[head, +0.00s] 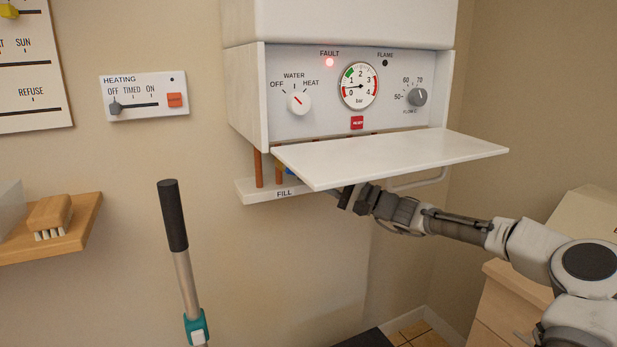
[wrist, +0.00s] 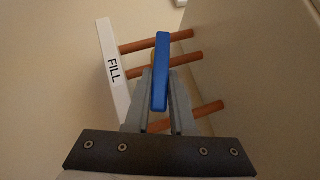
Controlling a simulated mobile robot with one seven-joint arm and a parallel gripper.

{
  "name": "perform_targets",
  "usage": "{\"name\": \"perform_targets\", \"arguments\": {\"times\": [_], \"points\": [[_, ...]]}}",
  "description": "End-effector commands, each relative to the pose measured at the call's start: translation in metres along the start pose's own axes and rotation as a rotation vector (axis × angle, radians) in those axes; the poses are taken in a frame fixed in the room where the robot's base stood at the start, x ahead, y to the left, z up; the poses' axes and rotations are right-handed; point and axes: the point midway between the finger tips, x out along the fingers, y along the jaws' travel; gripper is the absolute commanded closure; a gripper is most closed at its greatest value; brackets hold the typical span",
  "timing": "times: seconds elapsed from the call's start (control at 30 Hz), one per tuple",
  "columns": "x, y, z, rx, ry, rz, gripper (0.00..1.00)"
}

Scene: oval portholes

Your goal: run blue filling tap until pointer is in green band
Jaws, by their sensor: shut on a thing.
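The blue filling tap (wrist: 160,72) shows in the wrist view as a flat blue lever, its long side running up the picture. My gripper (wrist: 161,100) is shut on the lever, one finger on each side. In the head view a little blue of the tap (head: 289,171) shows under the boiler, beside the copper pipes. The white flap hides my fingertips there. The pressure gauge (head: 359,86) is on the boiler front, with a green band at upper left and red parts low on both sides. Its small pointer seems to point left, below the green band.
The open white flap (head: 390,158) juts out above my gripper. A white rail marked FILL (head: 283,190) runs below the boiler. The red FAULT lamp (head: 329,62) is lit. Copper pipes (wrist: 205,113) lie close to the fingers. A dark-handled pole (head: 175,215) stands at left.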

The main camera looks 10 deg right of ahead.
Motion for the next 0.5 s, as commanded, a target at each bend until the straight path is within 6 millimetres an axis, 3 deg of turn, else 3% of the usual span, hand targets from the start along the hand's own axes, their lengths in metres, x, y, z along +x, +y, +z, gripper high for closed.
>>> {"name": "perform_targets", "arguments": {"times": [0.5], "points": [[0.0004, 0.0061, 0.0007, 0.080, -0.001, -0.079, 1.00]]}}
